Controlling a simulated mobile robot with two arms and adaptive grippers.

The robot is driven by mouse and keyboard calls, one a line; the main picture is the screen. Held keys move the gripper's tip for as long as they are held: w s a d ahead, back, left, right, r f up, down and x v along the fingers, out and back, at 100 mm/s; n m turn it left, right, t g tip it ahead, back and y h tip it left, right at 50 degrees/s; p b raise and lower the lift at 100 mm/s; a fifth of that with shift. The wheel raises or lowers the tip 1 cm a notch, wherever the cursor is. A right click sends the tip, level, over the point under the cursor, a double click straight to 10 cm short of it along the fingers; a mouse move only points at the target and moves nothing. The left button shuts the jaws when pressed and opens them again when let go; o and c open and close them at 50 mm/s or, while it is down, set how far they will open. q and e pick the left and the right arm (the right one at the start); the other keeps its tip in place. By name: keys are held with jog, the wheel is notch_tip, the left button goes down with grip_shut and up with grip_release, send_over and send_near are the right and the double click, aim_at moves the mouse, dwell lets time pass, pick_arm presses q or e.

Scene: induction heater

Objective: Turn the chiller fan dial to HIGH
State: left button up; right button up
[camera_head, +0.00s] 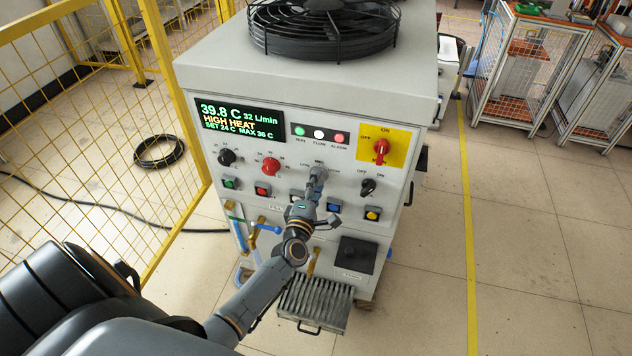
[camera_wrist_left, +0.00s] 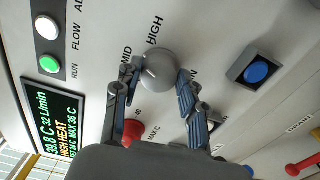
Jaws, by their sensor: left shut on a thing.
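The grey round fan dial (camera_head: 320,170) is on the chiller's front panel (camera_head: 330,220), below the indicator lamps. It shows larger in the left wrist view (camera_wrist_left: 162,66), with the labels MID and HIGH beside it. A small pale mark on its face seems to lie on the MID side; its exact aim is hard to tell. My left gripper (camera_head: 316,181) is at the dial, and in the wrist view its two fingers (camera_wrist_left: 158,76) are closed on opposite sides of it. The LOW label is hidden there by the gripper. My right gripper is not in view.
A red knob (camera_head: 270,165) is left of the dial, and a black switch (camera_head: 368,187) right. Push buttons (camera_head: 262,189) run below. The display (camera_head: 239,118) reads 39.8 C and HIGH HEAT.

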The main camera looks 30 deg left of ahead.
pick_arm(q)
jog(key=shift+f+m+p, duration=0.15)
jog(key=shift+m+p, duration=0.85)
jog(key=shift+m, duration=2.6)
jog(key=o, duration=1.1)
jog(key=shift+s, duration=0.15)
jog(key=v, duration=1.1)
jog(key=shift+s+d, duration=0.2)
jog(key=shift+s, duration=0.15)
